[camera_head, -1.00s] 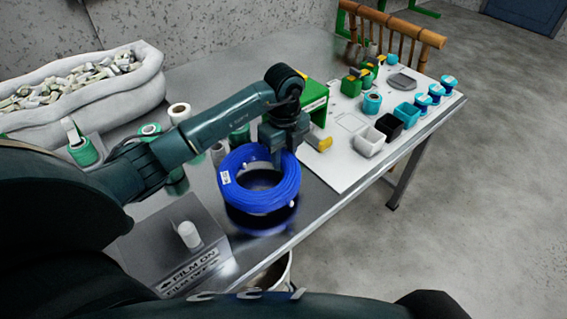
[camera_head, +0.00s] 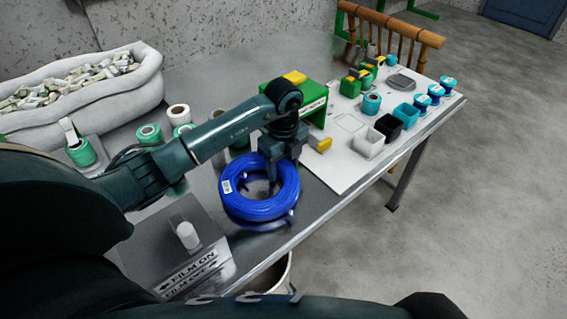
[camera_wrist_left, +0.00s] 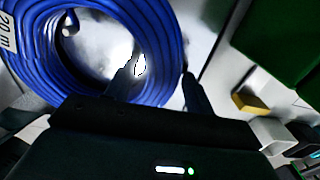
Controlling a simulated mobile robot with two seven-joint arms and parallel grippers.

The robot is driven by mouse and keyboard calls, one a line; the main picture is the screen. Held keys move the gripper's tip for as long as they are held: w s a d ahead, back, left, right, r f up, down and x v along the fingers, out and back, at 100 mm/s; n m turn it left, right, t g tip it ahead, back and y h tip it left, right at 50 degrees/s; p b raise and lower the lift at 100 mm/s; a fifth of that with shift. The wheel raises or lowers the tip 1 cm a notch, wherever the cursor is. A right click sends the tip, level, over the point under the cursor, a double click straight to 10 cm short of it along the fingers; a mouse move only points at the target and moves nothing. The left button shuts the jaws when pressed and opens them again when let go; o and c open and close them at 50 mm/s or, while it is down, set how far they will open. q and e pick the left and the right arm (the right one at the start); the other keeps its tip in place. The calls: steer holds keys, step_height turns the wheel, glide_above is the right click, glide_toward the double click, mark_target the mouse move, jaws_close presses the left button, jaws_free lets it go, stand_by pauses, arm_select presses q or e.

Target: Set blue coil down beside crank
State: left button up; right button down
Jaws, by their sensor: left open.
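My left gripper (camera_head: 283,172) is open over the coil's right side. In the left wrist view, one finger of the gripper (camera_wrist_left: 158,82) is in the coil's hole and the other is outside its ring, so they straddle the coil (camera_wrist_left: 150,35). My right gripper is out of view.
The green machine (camera_head: 310,100) stands behind the gripper. A white board (camera_head: 345,175) with small bins lies to the right. A grey box with a white knob (camera_head: 188,235) is at front left. Green-and-white rolls stand behind my arm. A white sack (camera_head: 140,90) is at back left.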

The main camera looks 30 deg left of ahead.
arm_select(q)
steer(key=shift+r, duration=0.3)
step_height(320, 180, up, 12)
steer(key=p, duration=0.1)
steer(key=shift+f, duration=0.15)
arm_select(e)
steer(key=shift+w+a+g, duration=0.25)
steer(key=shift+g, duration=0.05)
